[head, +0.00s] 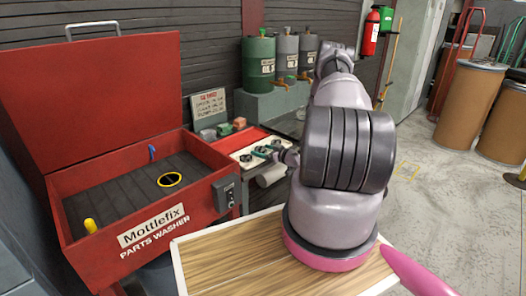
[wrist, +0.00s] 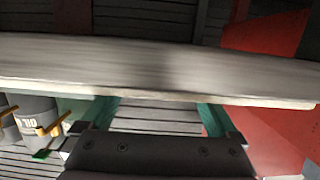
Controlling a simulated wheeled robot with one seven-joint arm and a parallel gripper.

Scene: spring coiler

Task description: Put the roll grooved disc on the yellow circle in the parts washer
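The red parts washer (head: 205,208) stands at the left with its lid up. The yellow circle (head: 170,180) lies on its dark slatted floor and surrounds a black middle. Several small dark discs sit on a pale tray (head: 243,166) on the bench; I cannot tell which is the roll grooved disc. My gripper (head: 264,151) is at this tray, low among the discs, partly hidden by my arm. In the wrist view its two teal fingers (wrist: 158,117) are apart, with nothing seen held between them. A blurred grey band crosses close beyond the fingertips; I cannot tell what it is.
A blue item (head: 152,152) and a yellow item (head: 90,226) are at the washer's basin. Oil drums (head: 259,62) stand behind the bench. A wooden-topped table (head: 235,265) is in front. Brown barrels (head: 468,103) stand at the right, beyond open floor.

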